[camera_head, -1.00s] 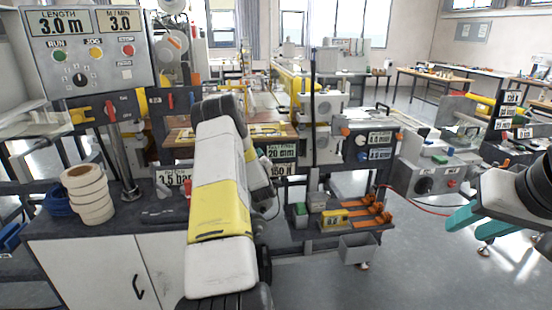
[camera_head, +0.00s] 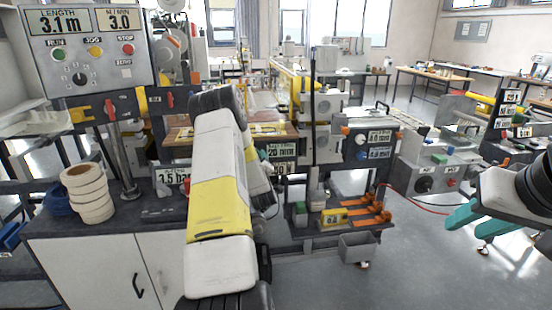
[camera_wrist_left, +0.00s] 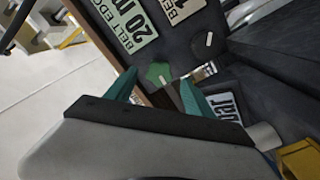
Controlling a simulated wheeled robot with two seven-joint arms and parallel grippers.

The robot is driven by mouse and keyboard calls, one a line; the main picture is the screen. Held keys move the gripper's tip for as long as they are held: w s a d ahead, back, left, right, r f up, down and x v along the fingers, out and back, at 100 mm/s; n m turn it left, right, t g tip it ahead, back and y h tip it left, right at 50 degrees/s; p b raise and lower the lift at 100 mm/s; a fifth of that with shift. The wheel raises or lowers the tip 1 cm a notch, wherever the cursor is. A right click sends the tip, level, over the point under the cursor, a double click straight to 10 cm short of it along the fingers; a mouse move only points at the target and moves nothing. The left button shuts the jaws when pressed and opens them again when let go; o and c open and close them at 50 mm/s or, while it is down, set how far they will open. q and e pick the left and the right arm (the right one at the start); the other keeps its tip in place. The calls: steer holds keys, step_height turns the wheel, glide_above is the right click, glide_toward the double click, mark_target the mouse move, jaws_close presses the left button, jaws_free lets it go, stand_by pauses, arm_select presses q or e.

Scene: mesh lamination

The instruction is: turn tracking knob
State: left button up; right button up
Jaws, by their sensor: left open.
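In the left wrist view, a green lobed knob (camera_wrist_left: 158,75) sits on the dark panel beside a label reading 20 mm. My left gripper (camera_wrist_left: 160,92) is open, with one teal finger on each side of the knob in the picture; I cannot tell whether either touches it. The belt edge label (camera_head: 281,152) shows just right of that arm. My right gripper (camera_head: 474,220) is at the right edge, with its two teal fingers apart and empty, away from the machine.
A control box (camera_head: 88,50) with lit displays stands at the upper left. A stack of cream rolls (camera_head: 88,194) is on the left cabinet. A yellow block (camera_head: 334,218) and orange clamps lie on a low shelf. Open floor lies at the lower right.

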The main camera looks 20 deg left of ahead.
arm_select(q)
steer(key=shift+v, duration=1.7)
steer(key=d+r+m+h, duration=0.5)
steer(key=d+r, duration=0.4)
steer(key=r, duration=0.2)
steer(key=s+d+r+m+g+h, duration=0.2)
steer(key=s+d+r+m+h, duration=0.1)
steer(key=s+d+r, duration=0.5)
steer(key=s+d+m+g+h, duration=0.1)
steer(key=s+d, duration=0.3)
steer(key=s, duration=0.6)
steer(key=s+d+m+g+h, duration=0.1)
steer(key=s+d+m+g, duration=0.2)
steer(key=s, duration=0.7)
steer(key=s+d+r+m+g+h, duration=0.1)
steer(key=s+d+m+g, duration=0.2)
steer(key=s, duration=0.7)
steer(key=shift+s+d+m, duration=0.2)
steer(key=shift+d+m, duration=0.2)
steer(key=shift+d, duration=0.7)
steer(key=shift+c, duration=0.2)
